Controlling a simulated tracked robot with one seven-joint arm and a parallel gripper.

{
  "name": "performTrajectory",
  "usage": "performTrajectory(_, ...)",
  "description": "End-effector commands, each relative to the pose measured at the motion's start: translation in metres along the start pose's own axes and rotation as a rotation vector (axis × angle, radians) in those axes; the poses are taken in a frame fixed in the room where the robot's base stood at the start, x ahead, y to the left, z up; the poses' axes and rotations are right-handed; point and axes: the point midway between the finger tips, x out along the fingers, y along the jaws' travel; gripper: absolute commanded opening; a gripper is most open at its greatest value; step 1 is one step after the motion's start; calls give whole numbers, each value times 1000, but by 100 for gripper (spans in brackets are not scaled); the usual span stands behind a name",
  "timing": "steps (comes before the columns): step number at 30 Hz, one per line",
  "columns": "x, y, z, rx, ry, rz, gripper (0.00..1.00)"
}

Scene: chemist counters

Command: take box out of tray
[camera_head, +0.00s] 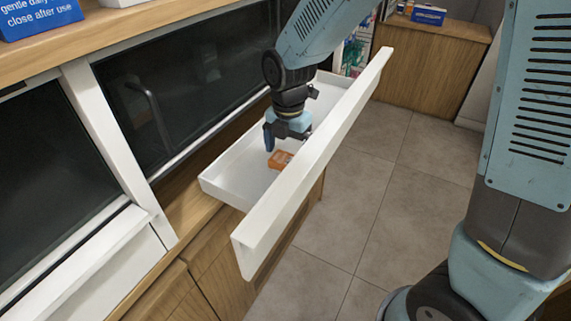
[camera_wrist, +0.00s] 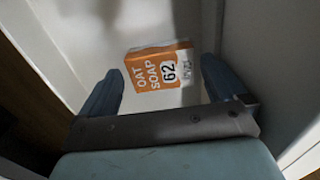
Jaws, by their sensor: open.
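An orange and white box (camera_head: 281,159) lies on the floor of the white tray (camera_head: 236,181), a pulled-out drawer-like tray. In the wrist view the box (camera_wrist: 160,72) reads "OAT SOAP 62" and lies ahead of and between my fingertips. My gripper (camera_head: 276,146) is inside the tray area, pointing down above the box. In the wrist view my gripper (camera_wrist: 162,82) is open, with one blue finger to each side of the box's near part. I see no contact between the fingers and the box.
The tray's tall white front panel (camera_head: 318,158) rises on the right of my gripper. Dark glass cabinet doors (camera_head: 185,75) stand on the left. A wooden counter (camera_head: 432,62) with a blue box (camera_head: 428,15) is at the back. Tiled floor (camera_head: 365,200) is clear.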

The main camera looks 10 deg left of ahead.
Motion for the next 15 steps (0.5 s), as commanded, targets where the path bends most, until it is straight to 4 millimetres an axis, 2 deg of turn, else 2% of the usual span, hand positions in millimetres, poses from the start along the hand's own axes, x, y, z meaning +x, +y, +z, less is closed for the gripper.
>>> performTrajectory(5, 16, 0, 0, 0, 1, -1, 98)
performTrajectory(13, 18, 0, 0, 1, 0, 1, 98)
performTrajectory(15, 18, 0, 0, 1, 0, 1, 91)
